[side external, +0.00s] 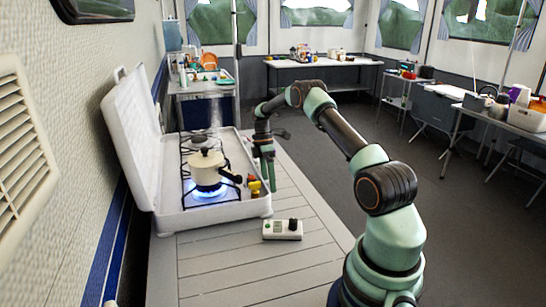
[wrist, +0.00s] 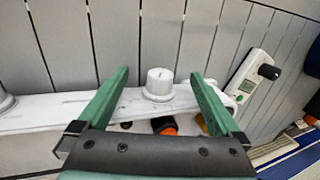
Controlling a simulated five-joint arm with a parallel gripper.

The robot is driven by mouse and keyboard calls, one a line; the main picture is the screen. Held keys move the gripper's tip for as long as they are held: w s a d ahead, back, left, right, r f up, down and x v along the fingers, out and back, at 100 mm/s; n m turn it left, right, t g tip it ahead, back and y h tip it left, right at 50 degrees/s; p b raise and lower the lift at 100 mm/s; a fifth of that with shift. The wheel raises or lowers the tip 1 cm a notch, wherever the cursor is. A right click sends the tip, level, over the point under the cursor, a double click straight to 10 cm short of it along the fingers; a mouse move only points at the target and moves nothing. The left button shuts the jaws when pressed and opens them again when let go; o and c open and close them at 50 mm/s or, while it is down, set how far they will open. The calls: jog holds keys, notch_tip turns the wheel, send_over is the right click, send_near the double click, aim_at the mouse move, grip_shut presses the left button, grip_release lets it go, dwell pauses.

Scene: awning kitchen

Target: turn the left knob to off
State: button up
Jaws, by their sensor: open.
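The white two-burner stove (side external: 225,213) has its lid raised. A cream pot (side external: 207,170) stands on the near burner over a blue flame (side external: 208,191). My gripper (side external: 268,178) hangs at the stove's front edge, pointing down. In the wrist view a white round knob (wrist: 160,82) lies between the spread fingers, with a gap on each side. It is the knob nearer the white box. A second knob (wrist: 5,100) is cut off at the left edge. In the side view the fingertips and knobs are too small to tell apart.
A white box with a black knob (side external: 283,229) lies on the slatted table (side external: 225,261). Small yellow and orange items (side external: 255,187) sit by the pot's dark handle, close to my gripper. The table's front half is clear.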

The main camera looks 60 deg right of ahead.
jog(key=a+v, duration=0.1)
jog(key=v, duration=0.6)
jog(key=shift+s+d, duration=0.2)
jog(key=shift+d, duration=0.15)
dwell(0.6)
jog(key=shift+s+a+f+t+h, duration=0.1)
jog(key=shift+t+h, duration=0.35)
jog(key=shift+t, duration=0.15)
jog(key=shift+s+f+t+h, duration=0.1)
jog(key=shift+t+h, duration=0.35)
jog(key=shift+t, duration=0.15)
jog(key=shift+s+a+r+t+h, duration=0.1)
jog(key=shift+s+a+t+h, duration=0.35)
jog(key=shift+s+t+h, duration=0.2)
jog(key=shift+t+h, duration=0.55)
jog(key=shift+t, duration=0.3)
jog(key=shift+a+f, duration=0.15)
jog(key=shift+f, duration=1.5)
jog(key=shift+a+f, duration=0.1)
jog(key=shift+f, duration=1.5)
